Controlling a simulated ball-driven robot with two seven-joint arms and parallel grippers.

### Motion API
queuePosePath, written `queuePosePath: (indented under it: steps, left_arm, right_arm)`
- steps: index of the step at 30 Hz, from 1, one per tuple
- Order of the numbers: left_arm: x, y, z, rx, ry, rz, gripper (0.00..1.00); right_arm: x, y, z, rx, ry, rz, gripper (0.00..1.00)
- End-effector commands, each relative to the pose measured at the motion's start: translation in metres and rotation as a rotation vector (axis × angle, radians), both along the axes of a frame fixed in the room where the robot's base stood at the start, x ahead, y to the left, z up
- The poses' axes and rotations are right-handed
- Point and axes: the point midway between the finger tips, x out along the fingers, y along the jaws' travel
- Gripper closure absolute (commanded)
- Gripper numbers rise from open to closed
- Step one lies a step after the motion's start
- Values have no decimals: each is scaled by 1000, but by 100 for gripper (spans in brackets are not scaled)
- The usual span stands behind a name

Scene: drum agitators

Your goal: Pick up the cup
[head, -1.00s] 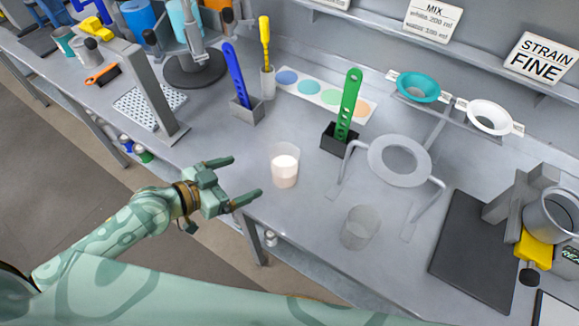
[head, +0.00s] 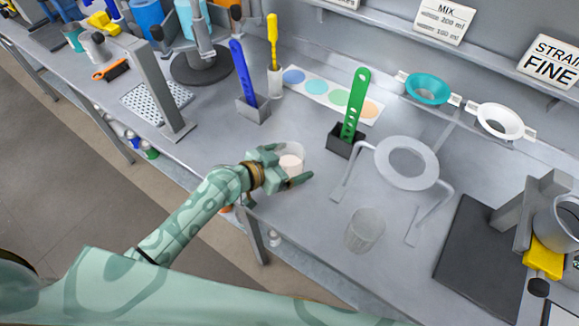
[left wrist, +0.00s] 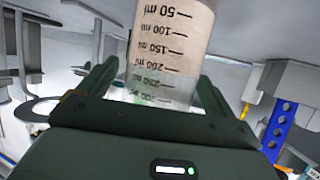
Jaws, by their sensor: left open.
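The cup (head: 291,160) is clear with pale contents and stands upright on the grey bench. In the left wrist view the cup (left wrist: 170,45) shows volume marks and stands between the two fingers. My left gripper (head: 285,168) is open, with its fingers around the cup's sides. Its hand hides part of the cup in the head view. A second clear cup (head: 364,231), seemingly empty, stands to the right. My right gripper is not in view.
A green strip in a black holder (head: 344,142) and a grey ring stand (head: 406,163) stand right of the cup. A blue strip in a grey holder (head: 253,108) stands behind it. The bench's front edge (head: 250,228) runs close by my left arm.

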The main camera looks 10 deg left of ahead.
Motion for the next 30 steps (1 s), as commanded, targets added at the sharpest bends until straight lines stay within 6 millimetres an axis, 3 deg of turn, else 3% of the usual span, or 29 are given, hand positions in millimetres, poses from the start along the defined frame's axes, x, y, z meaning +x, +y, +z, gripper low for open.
queuePosePath:
  steps: [3,9,22,30]
  left_arm:
    - [0,0,0,0,0,0,12]
    - [0,0,0,-1,1,0,65]
    - [0,0,4,-1,0,0,65]
    - [0,0,24,0,-4,0,65]
  right_arm:
    - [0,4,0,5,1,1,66]
    - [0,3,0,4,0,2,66]
    - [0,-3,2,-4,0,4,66]
    - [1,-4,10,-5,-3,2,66]
